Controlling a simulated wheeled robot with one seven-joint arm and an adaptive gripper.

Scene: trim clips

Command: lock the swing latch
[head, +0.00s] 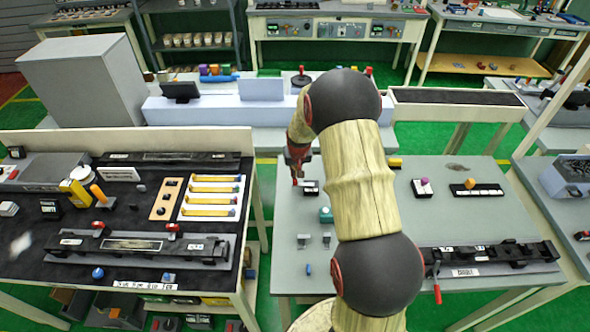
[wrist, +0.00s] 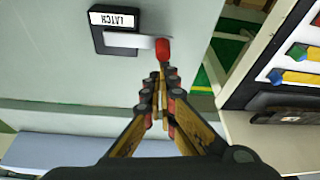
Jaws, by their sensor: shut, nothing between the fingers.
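The swing latch (wrist: 100,27) is a small black block with a white LATCH label, upside down in the wrist view. A pale arm (wrist: 130,41) reaches right from the block to a red knob (wrist: 162,50). In the head view the latch block (head: 310,188) lies near the left edge of the grey table. My gripper (wrist: 160,80) is shut and empty, its fingertips close to the red knob; I cannot tell whether they touch it.
A teal block (head: 325,214) and two grey brackets (head: 314,240) stand on the grey table (head: 292,270) in front of the latch. A gap with green floor separates it from the dark-topped left table (head: 205,237), which holds a row of yellow strips (head: 209,198).

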